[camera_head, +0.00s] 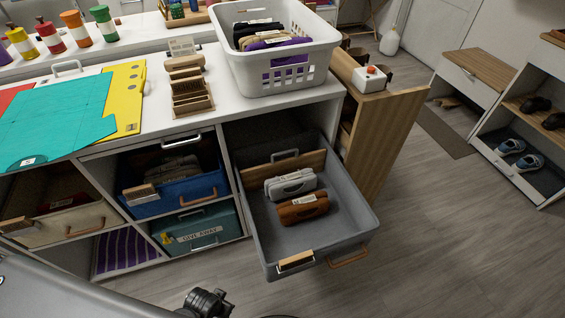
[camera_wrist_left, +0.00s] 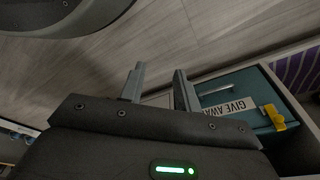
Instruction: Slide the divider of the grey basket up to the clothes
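The grey basket (camera_head: 348,222) is pulled out of its cubby in the head view. Its wooden divider (camera_head: 254,175) stands across the rear part, with a grey handle (camera_head: 285,154) at its top. In front of the divider lie folded grey clothes (camera_head: 291,184) and folded brown clothes (camera_head: 303,208). The grey bundle is nearer the divider; I cannot tell the exact gap. My left gripper (camera_wrist_left: 158,68) shows in the left wrist view, fingers apart and empty, with floor behind. It is away from the divider. My right gripper is not in view.
A blue bin (camera_head: 176,194), a teal give-away bin (camera_head: 198,233) and a beige bin (camera_head: 61,222) fill cubbies to the left. A white laundry basket (camera_head: 297,52) stands on the countertop above. A wooden panel (camera_head: 385,130) stands right of the basket.

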